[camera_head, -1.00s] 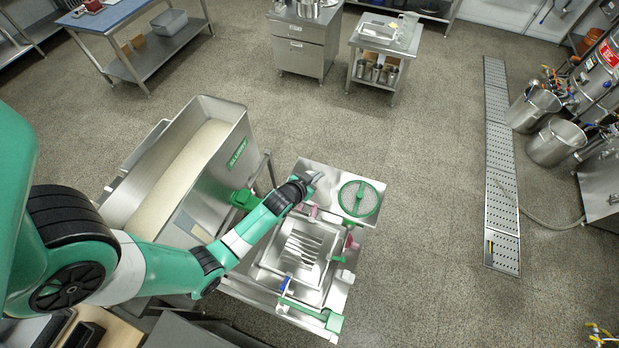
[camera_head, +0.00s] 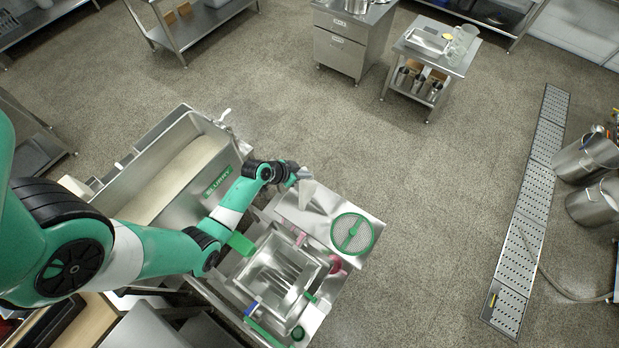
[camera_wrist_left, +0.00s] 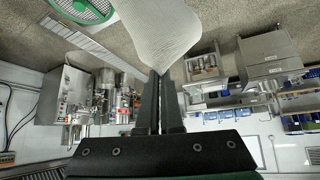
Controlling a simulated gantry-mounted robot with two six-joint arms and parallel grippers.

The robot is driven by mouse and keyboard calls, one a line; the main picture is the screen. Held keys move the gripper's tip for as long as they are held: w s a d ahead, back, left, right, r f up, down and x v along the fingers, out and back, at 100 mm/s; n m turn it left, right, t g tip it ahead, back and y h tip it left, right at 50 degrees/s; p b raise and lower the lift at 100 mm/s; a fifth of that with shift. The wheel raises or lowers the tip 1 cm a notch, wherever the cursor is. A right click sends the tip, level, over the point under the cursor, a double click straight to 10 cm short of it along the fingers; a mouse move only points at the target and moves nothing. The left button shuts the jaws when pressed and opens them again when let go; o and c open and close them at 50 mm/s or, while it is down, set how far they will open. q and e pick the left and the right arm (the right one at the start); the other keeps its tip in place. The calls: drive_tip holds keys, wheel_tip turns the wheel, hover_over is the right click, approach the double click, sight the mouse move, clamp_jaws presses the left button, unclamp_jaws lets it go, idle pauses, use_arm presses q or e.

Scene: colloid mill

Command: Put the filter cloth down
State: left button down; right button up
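The filter cloth (camera_head: 306,193) is a pale, whitish sheet at the tip of my left arm in the head view. My left gripper (camera_head: 300,174) holds it above the left end of the steel top beside the green-rimmed round mesh screen (camera_head: 352,234). In the left wrist view, the two dark fingers of my left gripper (camera_wrist_left: 163,74) are close together and pinch a corner of the filter cloth (camera_wrist_left: 160,30), which spreads out beyond them. I cannot tell if the cloth touches the steel top. My right gripper is not in view.
A steel hopper marked SLURRY (camera_head: 165,175) with pale contents stands left of the steel top, near my arm. A small steel cart (camera_head: 432,65) stands at the back.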

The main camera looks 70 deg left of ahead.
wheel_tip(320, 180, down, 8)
drive_tip(key=b, duration=0.7)
drive_tip(key=shift+b, duration=0.4)
